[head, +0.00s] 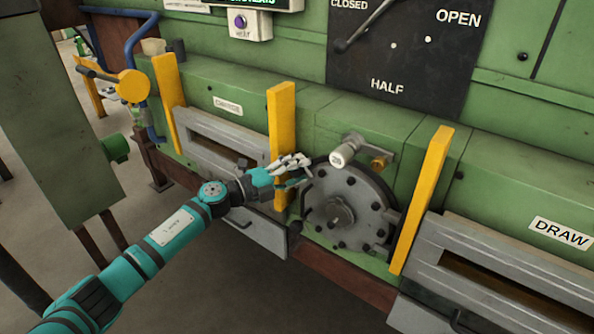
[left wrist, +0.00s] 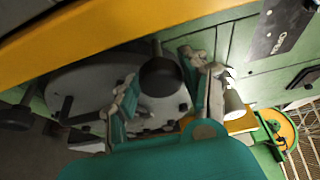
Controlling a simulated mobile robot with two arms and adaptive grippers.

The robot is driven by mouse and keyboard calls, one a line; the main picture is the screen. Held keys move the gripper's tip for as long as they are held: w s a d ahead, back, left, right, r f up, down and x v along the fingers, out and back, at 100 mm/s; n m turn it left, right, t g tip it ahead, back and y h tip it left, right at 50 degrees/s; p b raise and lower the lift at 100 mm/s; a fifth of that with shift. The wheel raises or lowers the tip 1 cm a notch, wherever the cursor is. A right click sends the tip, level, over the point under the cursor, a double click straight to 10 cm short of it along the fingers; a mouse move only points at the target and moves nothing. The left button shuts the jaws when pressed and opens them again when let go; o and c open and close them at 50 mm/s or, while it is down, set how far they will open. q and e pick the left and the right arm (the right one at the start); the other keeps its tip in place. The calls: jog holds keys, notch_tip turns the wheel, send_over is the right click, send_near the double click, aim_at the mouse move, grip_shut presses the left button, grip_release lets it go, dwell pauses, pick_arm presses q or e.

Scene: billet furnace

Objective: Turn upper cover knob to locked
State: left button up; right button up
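The round grey bolted cover (head: 345,208) is on the green furnace front, between two yellow posts. My left gripper (head: 298,170) is at the cover's upper left edge in the head view. In the left wrist view a black ball knob (left wrist: 160,77) lies between its two spread fingers, in front of the grey cover plate (left wrist: 85,85). The fingers look apart from the knob, with small gaps; contact cannot be told. In the head view my gripper hides this knob. Another dark knob (head: 295,228) shows at the cover's lower left. My right gripper is out of view.
A pale cylinder with a labelled end (head: 343,154) juts out just above the cover, close to my fingers. Yellow posts (head: 281,130) and (head: 424,195) flank the cover. Slotted openings marked CHARGE and DRAW (head: 560,232) lie to either side. Open floor is at lower left.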

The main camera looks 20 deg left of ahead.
pick_arm(q)
jog(key=shift+a, duration=0.1)
jog(key=v, duration=1.2)
